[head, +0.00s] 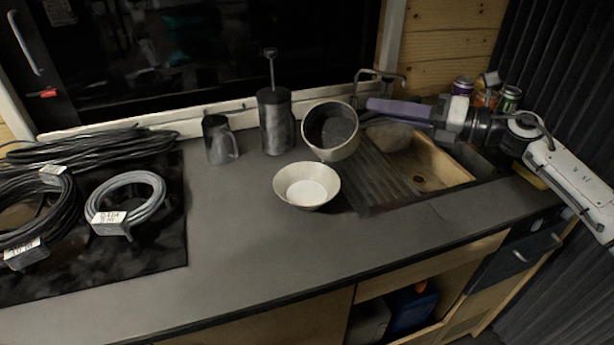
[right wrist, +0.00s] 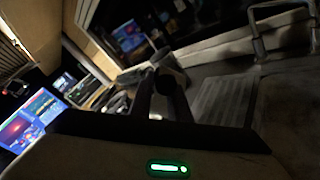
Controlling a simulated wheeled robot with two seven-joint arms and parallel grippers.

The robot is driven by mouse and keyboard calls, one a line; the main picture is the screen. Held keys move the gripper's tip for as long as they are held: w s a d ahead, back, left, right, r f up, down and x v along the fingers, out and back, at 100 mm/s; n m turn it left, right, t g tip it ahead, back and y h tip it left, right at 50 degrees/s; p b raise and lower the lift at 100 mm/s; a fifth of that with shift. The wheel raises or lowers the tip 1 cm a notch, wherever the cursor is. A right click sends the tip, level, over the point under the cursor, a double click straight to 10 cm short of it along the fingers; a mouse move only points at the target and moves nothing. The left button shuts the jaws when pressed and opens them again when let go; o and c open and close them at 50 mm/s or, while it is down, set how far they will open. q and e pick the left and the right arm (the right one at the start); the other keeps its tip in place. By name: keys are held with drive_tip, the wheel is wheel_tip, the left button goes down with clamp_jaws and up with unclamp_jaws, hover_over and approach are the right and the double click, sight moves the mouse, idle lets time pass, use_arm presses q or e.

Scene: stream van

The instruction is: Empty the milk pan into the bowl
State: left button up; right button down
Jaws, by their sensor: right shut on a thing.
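The milk pan (head: 341,150) is held up behind and a little right of the bowl, tipped so its dark inside faces the camera. It looks empty inside, though its far inner side is dim. Its purple handle (head: 398,108) runs right to my right gripper (head: 437,114), which is shut on it. The white bowl (head: 307,187) stands upright on the grey counter, below and in front of the pan. I cannot tell what, if anything, lies on its pale bottom. In the right wrist view the dark fingers of my right gripper (right wrist: 163,95) show. My left gripper is out of view.
A French press (head: 276,122) and a dark jug (head: 217,140) stand behind left of the bowl. The sink (head: 440,165) with ribbed drainer lies right, cans (head: 509,98) behind it. Coiled cables (head: 125,200) lie on the hob at left. The counter front is clear.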

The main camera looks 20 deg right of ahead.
drive_tip(key=w+d+f+m+b, duration=0.1)
drive_tip(key=f, duration=0.1)
drive_tip(key=w+d+f+m+b, duration=0.1)
drive_tip(key=w+f, duration=0.1)
drive_tip(key=w+d+f+m+b, duration=0.1)
drive_tip(key=d+f+m, duration=0.1)
drive_tip(key=f, duration=0.1)
drive_tip(key=shift+w+y, duration=0.15)
drive_tip(key=shift+y, duration=0.15)
drive_tip(key=shift+w+d+m, duration=0.25)
drive_tip(key=shift+d+m, duration=0.05)
drive_tip(key=shift+m, duration=0.1)
drive_tip(key=shift+w+d+m, duration=0.3)
drive_tip(key=shift+w+m, duration=0.05)
drive_tip(key=shift+m, duration=0.15)
